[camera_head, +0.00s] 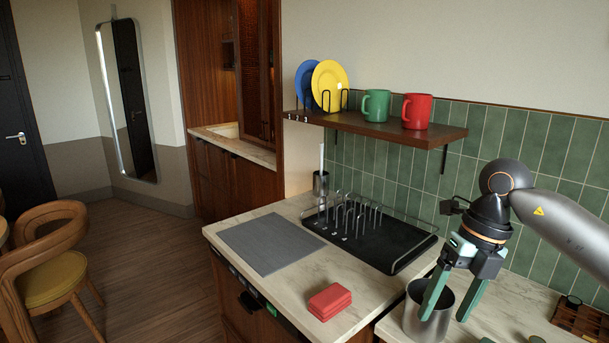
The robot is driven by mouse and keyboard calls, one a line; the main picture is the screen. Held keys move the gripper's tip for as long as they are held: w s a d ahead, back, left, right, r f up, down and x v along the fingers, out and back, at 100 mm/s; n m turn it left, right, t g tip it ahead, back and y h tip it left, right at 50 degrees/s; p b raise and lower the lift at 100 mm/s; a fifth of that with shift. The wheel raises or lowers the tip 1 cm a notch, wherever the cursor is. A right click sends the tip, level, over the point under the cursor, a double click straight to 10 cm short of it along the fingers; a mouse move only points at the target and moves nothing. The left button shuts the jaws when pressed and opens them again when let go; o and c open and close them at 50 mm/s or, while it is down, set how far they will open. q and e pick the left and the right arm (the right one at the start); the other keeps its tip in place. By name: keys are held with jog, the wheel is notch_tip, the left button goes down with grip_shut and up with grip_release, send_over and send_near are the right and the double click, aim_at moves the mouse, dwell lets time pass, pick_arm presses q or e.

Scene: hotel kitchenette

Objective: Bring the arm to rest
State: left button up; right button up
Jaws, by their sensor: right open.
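My right gripper (449,300) comes in from the right, pointing down with its two green fingers spread. It is over the grey metal canister (413,325) on the right-hand counter. One finger shows in front of the canister's mouth and the other is beside it on the right. Whether a finger is inside or touching the canister I cannot tell. Nothing shows between the fingers. My left gripper is not in view.
A black dish rack (404,262), a grey mat (270,243) and a red folded cloth (329,302) lie on the counter (285,301). Above, a wooden shelf (383,125) holds blue and yellow plates, a green mug (376,105) and a red mug (417,111). A wooden chair (52,262) stands left.

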jog(key=s+a+f+m+t+y, duration=0.2)
jog(key=a+m+y, duration=0.2)
jog(key=a+y, duration=0.65)
jog(key=s+a+f+m+t+y, duration=0.25)
jog(key=a+y, duration=0.55)
jog(key=a, duration=0.5)
jog(key=w+d+f+m+t+h, duration=0.1)
jog(key=d+f+m+t+h, duration=0.5)
jog(key=m, duration=0.4)
jog(key=w+d+f+m+t+h, duration=0.25)
jog(key=f+m+t+h, duration=0.4)
jog(key=m, duration=0.45)
jog(key=s+d+f+m+g+h, duration=0.3)
jog(key=s+d+f+m, duration=0.1)
jog(key=s+f, duration=0.5)
jog(key=s+d+f+m+g+h, duration=0.3)
jog(key=s+f, duration=0.6)
jog(key=f, duration=0.3)
jog(key=shift+d+f+m+g+h, duration=0.25)
jog(key=shift+d+m+g, duration=0.3)
jog(key=shift+d, duration=0.6)
